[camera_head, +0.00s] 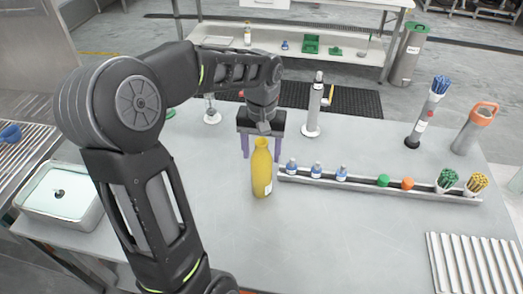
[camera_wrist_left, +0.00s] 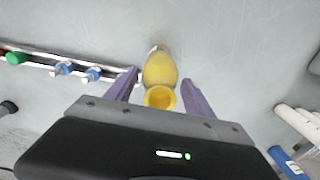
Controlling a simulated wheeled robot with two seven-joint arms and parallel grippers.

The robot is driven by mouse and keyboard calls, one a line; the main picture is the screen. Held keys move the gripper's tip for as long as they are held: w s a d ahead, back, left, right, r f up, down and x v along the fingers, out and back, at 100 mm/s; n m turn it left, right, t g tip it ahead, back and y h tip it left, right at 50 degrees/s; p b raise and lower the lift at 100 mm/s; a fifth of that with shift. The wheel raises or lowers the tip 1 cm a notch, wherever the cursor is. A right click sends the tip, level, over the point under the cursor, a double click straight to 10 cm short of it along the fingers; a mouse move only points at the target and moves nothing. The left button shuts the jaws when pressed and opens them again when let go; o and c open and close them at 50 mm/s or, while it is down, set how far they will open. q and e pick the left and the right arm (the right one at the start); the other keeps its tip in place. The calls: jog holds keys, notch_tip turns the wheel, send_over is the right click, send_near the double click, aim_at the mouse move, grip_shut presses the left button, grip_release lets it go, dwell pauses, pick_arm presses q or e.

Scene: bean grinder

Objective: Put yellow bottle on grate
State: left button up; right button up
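The yellow bottle (camera_head: 261,175) stands upright on the grey table, left of the long rail. In the left wrist view, the yellow bottle (camera_wrist_left: 158,72) is seen from above with its round open mouth toward the gripper. My left gripper (camera_head: 262,148) is open, with its purple fingers around the bottle's neck level. In the left wrist view, the fingers of the left gripper (camera_wrist_left: 161,82) lie on either side of the bottle with visible gaps. A ribbed metal grate (camera_head: 474,263) lies at the table's front right. My right gripper is not in view.
A metal rail (camera_head: 360,183) holds small blue-capped bottles, green and orange items and two cups of sticks. A grey cylinder (camera_head: 314,108) stands behind it. A white tray (camera_head: 62,193) is at the left. The table between bottle and grate is clear in front of the rail.

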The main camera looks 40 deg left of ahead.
pick_arm(q)
jog(key=shift+o, duration=0.8)
jog(key=shift+r, duration=0.2)
notch_tip(320, 180, up, 8)
notch_tip(320, 180, up, 4)
jog(key=shift+p, duration=0.8)
